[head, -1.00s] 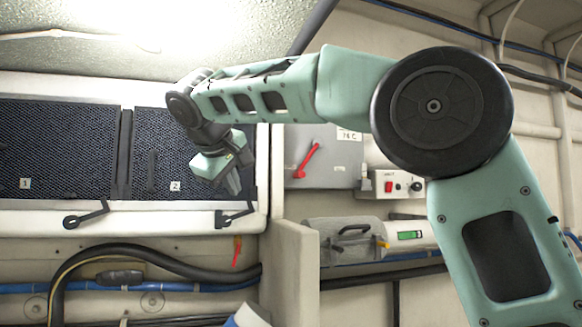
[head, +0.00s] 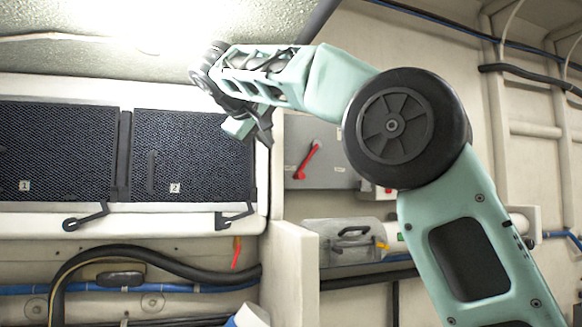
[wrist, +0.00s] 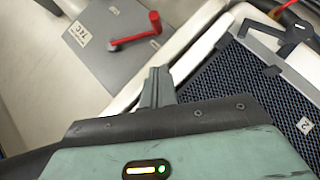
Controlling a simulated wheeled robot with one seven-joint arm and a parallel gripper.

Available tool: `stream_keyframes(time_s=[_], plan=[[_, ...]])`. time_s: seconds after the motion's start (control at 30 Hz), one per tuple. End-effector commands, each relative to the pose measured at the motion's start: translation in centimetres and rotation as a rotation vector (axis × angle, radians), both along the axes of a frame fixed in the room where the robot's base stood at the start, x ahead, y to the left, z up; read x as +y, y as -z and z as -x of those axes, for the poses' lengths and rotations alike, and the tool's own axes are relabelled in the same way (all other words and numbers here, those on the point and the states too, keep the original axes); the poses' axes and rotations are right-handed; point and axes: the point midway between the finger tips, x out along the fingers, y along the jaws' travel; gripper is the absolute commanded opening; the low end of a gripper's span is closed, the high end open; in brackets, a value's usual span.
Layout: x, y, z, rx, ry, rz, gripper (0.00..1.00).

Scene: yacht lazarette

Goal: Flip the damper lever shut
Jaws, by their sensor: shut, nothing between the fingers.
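A red lever (head: 306,160) sits on the front of a grey box (head: 340,168) right of the filter panels. In the head view it slants from its upper right end down to its lower left end. The wrist view shows the red lever (wrist: 134,36) on the grey face, near a printed label. My gripper (head: 266,136) is left of the lever, in front of the right panel's upper right edge. In the wrist view its fingertips (wrist: 156,80) are together and empty, apart from the lever. My arm hides part of the box's upper right.
Two dark mesh panels, marked 1 (head: 60,150) and 2 (head: 190,165), fill the left in a white frame. Black latches (head: 86,215) sit along its lower edge. A lidded grey case (head: 345,240) stands below the box. A black hose (head: 150,255) runs below the panels.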

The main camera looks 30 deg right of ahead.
Motion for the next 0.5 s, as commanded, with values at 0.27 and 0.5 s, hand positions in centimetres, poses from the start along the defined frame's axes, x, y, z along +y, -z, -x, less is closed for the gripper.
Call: stream_keyframes(time_s=[0.27,0.5], plan=[[-4.4,2.2,-2.9,0.004,0.004,0.000,0.00],[-7.5,4.3,-3.9,0.003,0.002,-0.001,0.00]])
